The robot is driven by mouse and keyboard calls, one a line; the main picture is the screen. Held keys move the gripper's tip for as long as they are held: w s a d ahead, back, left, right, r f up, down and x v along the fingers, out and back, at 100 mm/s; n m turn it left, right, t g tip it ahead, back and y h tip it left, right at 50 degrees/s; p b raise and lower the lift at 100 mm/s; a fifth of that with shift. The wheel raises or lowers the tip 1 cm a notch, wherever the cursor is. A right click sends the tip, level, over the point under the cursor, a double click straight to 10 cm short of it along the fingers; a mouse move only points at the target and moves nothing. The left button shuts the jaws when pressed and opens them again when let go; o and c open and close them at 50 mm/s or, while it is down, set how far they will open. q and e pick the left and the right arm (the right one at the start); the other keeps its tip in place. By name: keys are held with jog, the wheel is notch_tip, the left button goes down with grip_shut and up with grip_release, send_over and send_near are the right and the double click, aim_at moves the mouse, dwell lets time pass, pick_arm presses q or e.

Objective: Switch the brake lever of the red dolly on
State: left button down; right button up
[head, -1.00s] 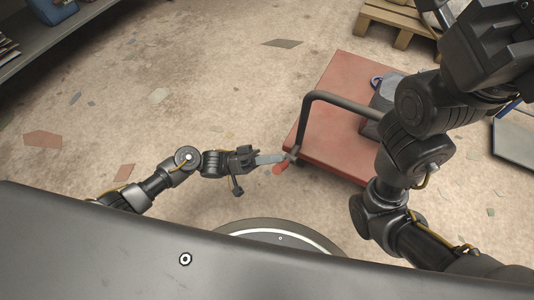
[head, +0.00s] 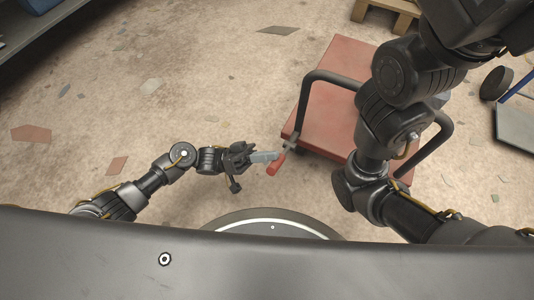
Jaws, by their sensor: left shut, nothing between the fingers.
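The red dolly (head: 336,75) is a flat red platform with a dark tubular handle (head: 335,77), to the right of the picture's middle. Its brake lever (head: 275,165) has a red grip and sticks out from the platform's near left corner, pointing down and left. My left gripper (head: 276,156) is shut and empty, its light grey fingertips right at the lever's red grip. I cannot tell whether they touch it. My right arm crosses in front of the dolly's right part and hides much of it. My right gripper is out of the picture.
A wooden pallet (head: 392,12) lies at the top right. A grey panel with a blue bar (head: 515,125) is at the right edge. A grey shelf (head: 50,45) stands at the top left. Flat debris (head: 117,165) is scattered over the floor, otherwise open on the left.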

pick_arm(q)
jog(key=shift+f, duration=0.1)
jog(key=b+v, duration=0.4)
jog(key=v, duration=0.6)
jog(key=shift+w, duration=0.2)
